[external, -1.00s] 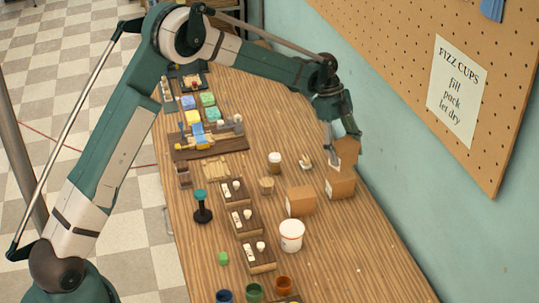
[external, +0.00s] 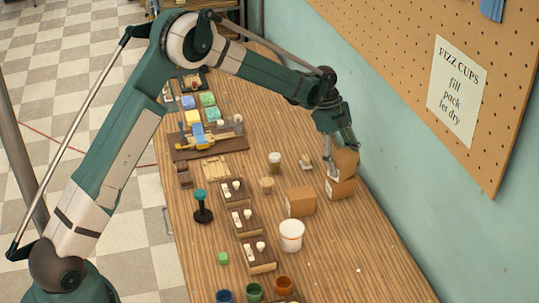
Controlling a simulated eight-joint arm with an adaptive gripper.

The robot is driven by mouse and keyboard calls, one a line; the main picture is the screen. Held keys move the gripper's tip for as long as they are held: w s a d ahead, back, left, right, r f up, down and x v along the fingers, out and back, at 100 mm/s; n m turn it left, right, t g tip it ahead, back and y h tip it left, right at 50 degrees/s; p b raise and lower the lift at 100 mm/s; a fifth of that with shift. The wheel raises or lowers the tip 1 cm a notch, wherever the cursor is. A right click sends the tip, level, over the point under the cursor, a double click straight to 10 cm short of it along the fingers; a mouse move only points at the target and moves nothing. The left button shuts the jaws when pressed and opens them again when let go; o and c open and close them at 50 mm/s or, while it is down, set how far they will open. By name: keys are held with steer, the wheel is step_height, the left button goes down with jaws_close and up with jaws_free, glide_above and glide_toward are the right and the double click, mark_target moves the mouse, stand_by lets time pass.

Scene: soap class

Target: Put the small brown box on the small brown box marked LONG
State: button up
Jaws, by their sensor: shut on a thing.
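My gripper (external: 338,152) is shut on a small brown box (external: 347,163) near the wall side of the table. The held box is directly over another small brown box (external: 342,189), with its underside touching it or very close; I cannot tell which. The lower box has a pale label on its left face. A third brown box (external: 300,200) stands on the table to the left, also with a pale label edge. The label writing is too small to read, so I cannot tell which is marked LONG. My fingers partly hide the held box.
A white tub (external: 291,236) stands in front of the boxes. A lidded jar (external: 274,163) and a small wooden cup (external: 267,185) stand to the left. Dark trays (external: 262,266) line the middle. The teal wall (external: 385,150) is close on the right. The front right tabletop is clear.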

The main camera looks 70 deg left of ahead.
steer(key=shift+f, duration=0.1)
steer(key=o, duration=1)
steer(key=shift+c, duration=0.2)
steer(key=shift+r, duration=0.2)
steer(key=v, duration=1.2)
